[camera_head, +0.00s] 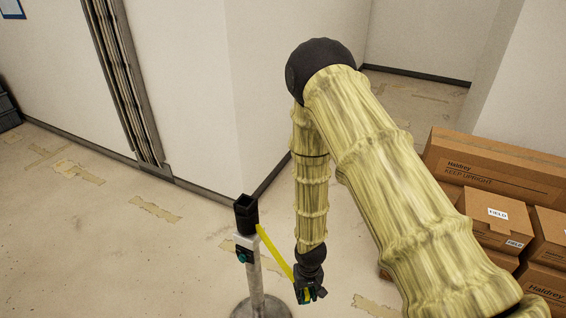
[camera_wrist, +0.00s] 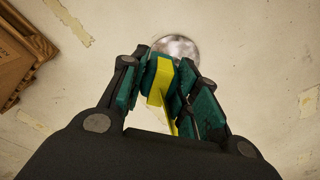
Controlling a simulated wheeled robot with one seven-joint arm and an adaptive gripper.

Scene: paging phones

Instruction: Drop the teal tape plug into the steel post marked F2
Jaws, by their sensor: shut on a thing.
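My gripper (camera_head: 308,288) is shut on the teal tape plug, right of and lower in the picture than the post's black head. In the wrist view the teal plug (camera_wrist: 149,77) sits between the fingertips (camera_wrist: 163,85), with yellow tape (camera_wrist: 160,88) at it. In the head view the yellow tape (camera_head: 274,251) runs taut from the black head (camera_head: 245,214) of a steel post (camera_head: 256,285) to my gripper. A white collar and a small teal part (camera_head: 242,257) are below the head. I can read no F2 mark. A round mottled metal disc (camera_wrist: 178,47) shows beyond the fingertips.
Stacked brown cartons (camera_head: 494,218) stand at the right; a brown box edge (camera_wrist: 18,55) shows in the wrist view. A white wall corner (camera_head: 235,120) rises behind the post. The worn floor (camera_head: 120,240) left of the post is clear.

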